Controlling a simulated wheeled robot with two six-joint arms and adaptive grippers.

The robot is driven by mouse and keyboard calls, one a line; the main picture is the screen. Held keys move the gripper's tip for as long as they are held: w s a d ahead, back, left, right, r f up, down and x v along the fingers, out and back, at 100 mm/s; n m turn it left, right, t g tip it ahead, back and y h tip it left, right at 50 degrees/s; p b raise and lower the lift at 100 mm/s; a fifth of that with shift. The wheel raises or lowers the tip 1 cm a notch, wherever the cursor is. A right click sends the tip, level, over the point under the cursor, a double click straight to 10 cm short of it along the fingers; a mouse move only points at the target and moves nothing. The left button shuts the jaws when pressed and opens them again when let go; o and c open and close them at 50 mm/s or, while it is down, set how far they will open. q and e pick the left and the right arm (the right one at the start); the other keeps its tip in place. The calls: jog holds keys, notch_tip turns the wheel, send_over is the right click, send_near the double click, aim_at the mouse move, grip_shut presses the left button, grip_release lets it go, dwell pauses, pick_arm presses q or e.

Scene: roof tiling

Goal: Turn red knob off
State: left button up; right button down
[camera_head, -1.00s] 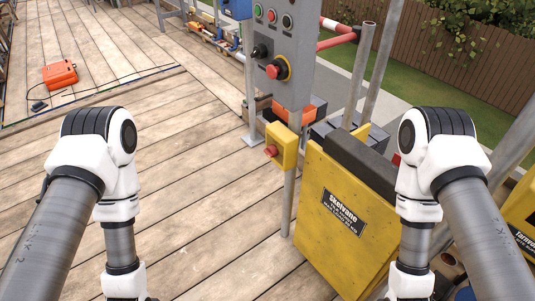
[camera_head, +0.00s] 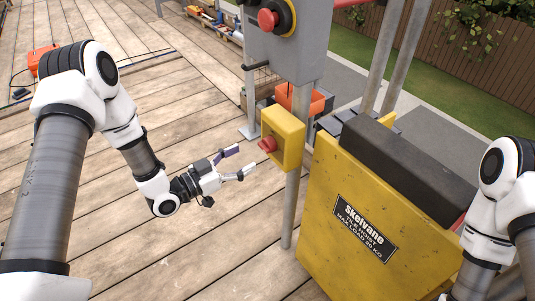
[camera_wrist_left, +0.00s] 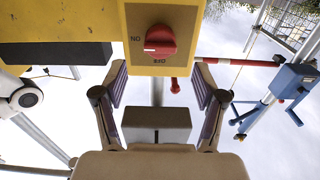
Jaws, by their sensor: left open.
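The red knob (camera_head: 267,144) sits on the front of a small yellow box (camera_head: 286,137) on a grey post. In the left wrist view the red knob (camera_wrist_left: 160,41) is on the yellow face, above and between my fingertips. Its light mark points left, toward the label "NO"; another small label lies below it. My left gripper (camera_head: 245,162) is open and empty, just left of and slightly below the knob, pointing at it. Both fingers of my left gripper (camera_wrist_left: 160,76) appear spread, with no visible contact with the knob. My right gripper is out of view.
A grey control panel (camera_head: 288,50) with a red button (camera_head: 268,19) hangs above the yellow box. A yellow hoist (camera_head: 345,220) with a black top stands right of the post. An orange case (camera_head: 42,58) lies far left. The wooden deck left of the box is clear.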

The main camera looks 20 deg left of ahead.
aim_at(262, 149)
pick_arm(q)
jog(key=x, duration=0.7)
jog(key=shift+b, duration=0.4)
jog(key=c, duration=1.1)
jog(key=shift+c, duration=0.2)
jog(key=shift+n, duration=0.5)
jog(key=n+p, duration=0.1)
jog(key=n, duration=0.1)
jog(key=shift+r+n, duration=0.1)
jog(key=shift+n, duration=0.2)
jog(key=n+p, duration=0.1)
jog(key=n, duration=0.4)
jog(key=shift+s+p, duration=0.1)
jog(key=shift+p, duration=0.2)
jog(key=n+p, duration=0.1)
jog(key=n, duration=0.8)
jog(key=shift+p, duration=0.3)
jog(key=shift+n, duration=0.3)
